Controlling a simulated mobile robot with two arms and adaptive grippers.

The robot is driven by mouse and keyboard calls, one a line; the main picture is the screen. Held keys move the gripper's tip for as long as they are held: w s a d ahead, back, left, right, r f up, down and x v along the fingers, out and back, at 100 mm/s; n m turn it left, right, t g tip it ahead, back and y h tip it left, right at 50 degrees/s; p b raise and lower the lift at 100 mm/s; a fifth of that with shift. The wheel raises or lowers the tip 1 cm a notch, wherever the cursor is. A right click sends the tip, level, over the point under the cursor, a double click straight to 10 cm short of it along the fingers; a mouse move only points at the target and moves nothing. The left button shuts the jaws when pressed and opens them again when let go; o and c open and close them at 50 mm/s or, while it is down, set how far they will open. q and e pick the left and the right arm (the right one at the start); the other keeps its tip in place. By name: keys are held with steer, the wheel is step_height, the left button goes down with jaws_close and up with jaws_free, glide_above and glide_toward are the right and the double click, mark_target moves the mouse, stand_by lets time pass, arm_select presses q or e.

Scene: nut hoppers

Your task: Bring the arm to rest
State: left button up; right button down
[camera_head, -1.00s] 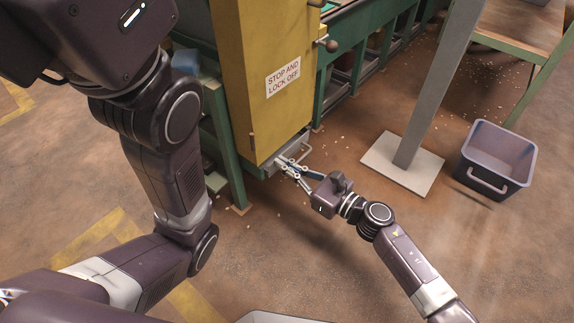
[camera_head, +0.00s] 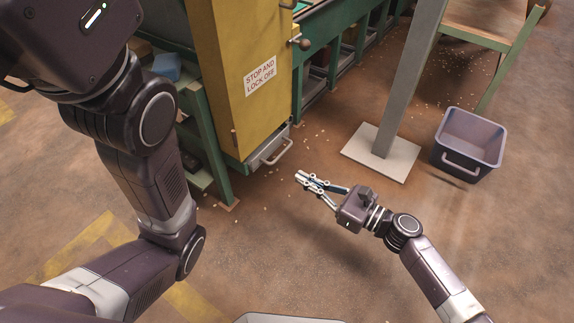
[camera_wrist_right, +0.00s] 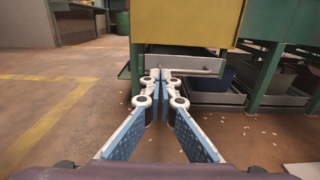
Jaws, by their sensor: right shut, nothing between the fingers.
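My right gripper (camera_head: 300,177) is shut and empty, its white fingertips together. It hangs over the bare floor, to the right of and nearer than the grey drawer (camera_head: 262,158) under the yellow cabinet (camera_head: 226,82). In the right wrist view the closed fingertips (camera_wrist_right: 160,74) show in front of the drawer and its bar handle (camera_wrist_right: 188,70), with a gap seen from the head. My left arm (camera_head: 150,190) fills the left side of the head view; its gripper is out of the picture.
A grey bin (camera_head: 470,143) with a handle stands at the right. A green bench leg (camera_head: 212,155) stands left of the cabinet. Small nuts are scattered on the floor. Open floor lies around the right forearm.

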steer(key=shift+v, duration=1)
